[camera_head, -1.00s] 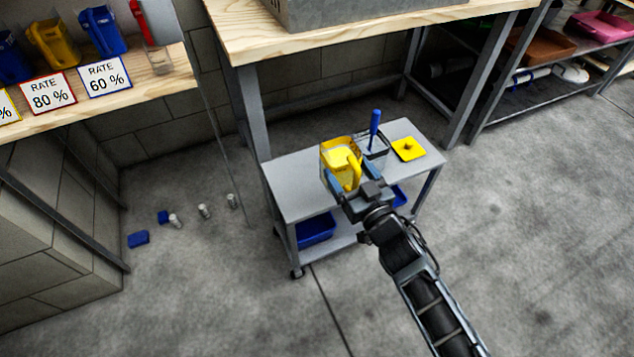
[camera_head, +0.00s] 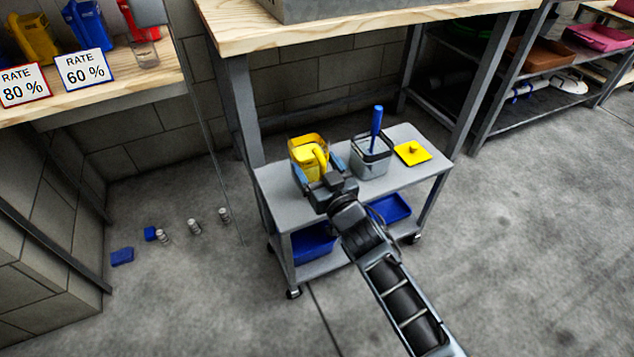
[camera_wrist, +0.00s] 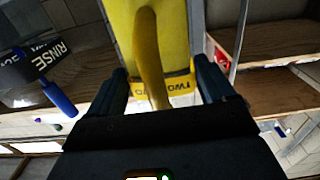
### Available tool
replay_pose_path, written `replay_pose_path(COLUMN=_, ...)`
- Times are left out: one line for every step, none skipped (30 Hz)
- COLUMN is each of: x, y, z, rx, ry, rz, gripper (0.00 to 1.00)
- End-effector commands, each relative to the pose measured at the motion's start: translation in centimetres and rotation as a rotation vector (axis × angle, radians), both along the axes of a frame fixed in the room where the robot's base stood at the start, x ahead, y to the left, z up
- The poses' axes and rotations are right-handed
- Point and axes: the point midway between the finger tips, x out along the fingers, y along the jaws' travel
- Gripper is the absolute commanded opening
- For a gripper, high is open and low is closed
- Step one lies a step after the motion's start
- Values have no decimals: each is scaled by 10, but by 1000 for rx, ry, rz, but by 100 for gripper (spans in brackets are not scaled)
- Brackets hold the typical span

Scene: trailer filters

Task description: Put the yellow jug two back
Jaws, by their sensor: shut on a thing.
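The yellow jug (camera_head: 307,152) is at the left part of the grey cart (camera_head: 282,207) in the head view. In the wrist view the jug (camera_wrist: 122,35) fills the upper middle, with a yellow label reading "TWO" near its handle (camera_wrist: 150,60). My gripper (camera_head: 327,173) is shut on the jug's handle, with a finger on each side of it in the wrist view (camera_wrist: 160,92). Whether the jug touches the cart top is hard to tell. My gripper hides its lower front.
A clear container (camera_head: 371,165) with a blue-handled tool (camera_head: 376,125) and a yellow lid (camera_head: 412,153) are on the cart. At left, a wooden shelf (camera_head: 130,82) holds jugs behind rate signs (camera_head: 84,70). Small blue and grey pieces (camera_head: 122,256) lie on the floor.

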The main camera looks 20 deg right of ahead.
Motion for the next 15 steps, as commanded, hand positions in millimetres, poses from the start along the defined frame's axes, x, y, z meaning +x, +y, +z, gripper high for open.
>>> replay_pose_path(x=0, y=0, z=-3, rx=0, ry=-3, rz=1, gripper=24)
replay_pose_path(x=0, y=0, z=-5, rx=0, ry=-3, rz=1, gripper=24)
replay_pose_path(x=0, y=0, z=-9, rx=0, ry=-3, rz=1, gripper=24)
replay_pose_path(x=0, y=0, z=-12, rx=0, ry=-3, rz=1, gripper=24)
replay_pose_path(x=0, y=0, z=-15, rx=0, ry=-3, rz=1, gripper=24)
replay_pose_path(x=0, y=0, z=-20, rx=0, ry=-3, rz=1, gripper=24)
replay_pose_path(x=0, y=0, z=-24, rx=0, ry=-3, rz=1, gripper=24)
replay_pose_path(x=0, y=0, z=-27, rx=0, ry=-3, rz=1, gripper=24)
replay_pose_path(x=0, y=0, z=-31, rx=0, ry=-3, rz=1, gripper=24)
replay_pose_path(x=0, y=0, z=-33, rx=0, ry=-4, rz=1, gripper=24)
replay_pose_path(x=0, y=0, z=-35, rx=0, ry=-4, rz=1, gripper=24)
replay_pose_path(x=0, y=0, z=-37, rx=0, ry=-4, rz=1, gripper=24)
replay_pose_path(x=0, y=0, z=-38, rx=0, ry=-4, rz=1, gripper=24)
replay_pose_path(x=0, y=0, z=-38, rx=0, ry=-4, rz=1, gripper=24)
replay_pose_path(x=0, y=0, z=-38, rx=-1, ry=-4, rz=1, gripper=24)
